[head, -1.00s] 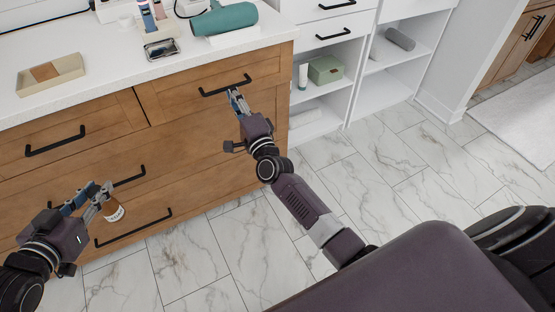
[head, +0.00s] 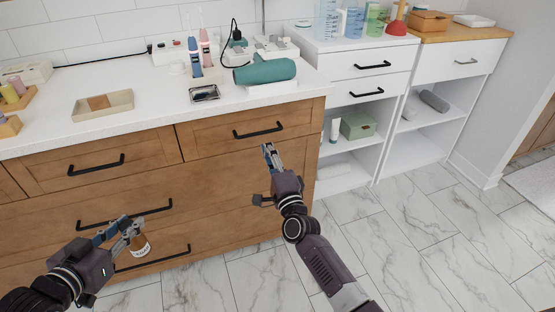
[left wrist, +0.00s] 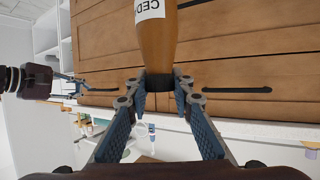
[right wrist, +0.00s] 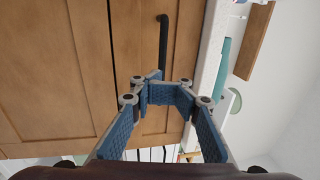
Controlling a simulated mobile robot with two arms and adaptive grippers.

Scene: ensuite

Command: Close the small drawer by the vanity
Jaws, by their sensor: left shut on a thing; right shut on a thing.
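The wooden vanity has a small top right drawer (head: 237,141) with a black bar handle (head: 258,130); its front looks flush or nearly so. My left gripper (head: 131,226) is shut on a brown bottle (head: 140,246) with a white label, which also shows in the left wrist view (left wrist: 158,40).
The white countertop (head: 150,85) holds a beige tray (head: 103,105), a teal hair dryer (head: 265,72) and toothbrushes. A white shelf unit (head: 345,61) with drawers stands right of the vanity. The marble floor (head: 430,240) is clear on the right.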

